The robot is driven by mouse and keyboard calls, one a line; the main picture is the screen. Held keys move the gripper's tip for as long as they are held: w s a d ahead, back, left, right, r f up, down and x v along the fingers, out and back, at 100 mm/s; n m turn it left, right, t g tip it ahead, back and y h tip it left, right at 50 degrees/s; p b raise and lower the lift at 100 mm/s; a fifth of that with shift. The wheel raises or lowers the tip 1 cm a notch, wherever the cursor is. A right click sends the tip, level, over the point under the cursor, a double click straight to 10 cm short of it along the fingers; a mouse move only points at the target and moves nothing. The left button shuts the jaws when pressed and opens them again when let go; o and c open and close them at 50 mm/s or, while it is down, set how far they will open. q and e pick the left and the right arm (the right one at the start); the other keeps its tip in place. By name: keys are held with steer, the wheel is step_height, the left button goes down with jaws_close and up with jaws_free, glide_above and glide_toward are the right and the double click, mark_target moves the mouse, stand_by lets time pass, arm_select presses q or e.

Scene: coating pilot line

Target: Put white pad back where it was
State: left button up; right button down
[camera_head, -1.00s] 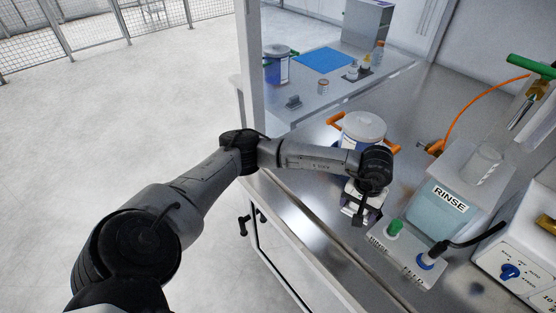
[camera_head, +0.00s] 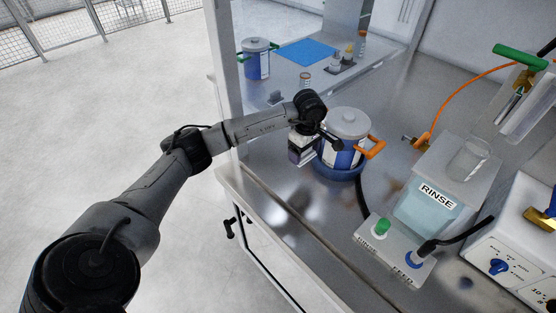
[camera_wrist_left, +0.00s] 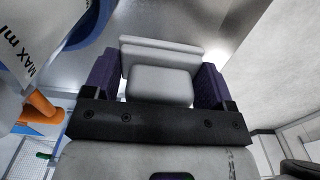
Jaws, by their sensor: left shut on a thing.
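My left gripper (camera_head: 303,156) is shut beside the left side of a white-lidded blue pot (camera_head: 348,122), above the steel bench. In the left wrist view, a white pad (camera_wrist_left: 160,86) with a wider slab at its far edge sits between the two purple fingers of the left gripper (camera_wrist_left: 155,72). In the head view the pad is too small and too covered by the hand to make out clearly. My right gripper is not in view.
The pot's orange handle (camera_head: 371,148) sticks out right. A RINSE tank (camera_head: 432,205) and a button box (camera_head: 393,250) stand right. The front bench is clear.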

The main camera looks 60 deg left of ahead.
arm_select(q)
steer(key=b, duration=0.1)
glide_above(279, 162)
step_height(279, 162, down, 7)
steer(key=shift+s+r, duration=0.1)
steer(key=shift+r, duration=0.1)
steer(key=shift+f+b, duration=0.45)
steer(key=shift+f, duration=1.6)
steer(key=shift+f, duration=0.15)
steer(key=o, duration=0.9)
steer(key=shift+o, duration=0.2)
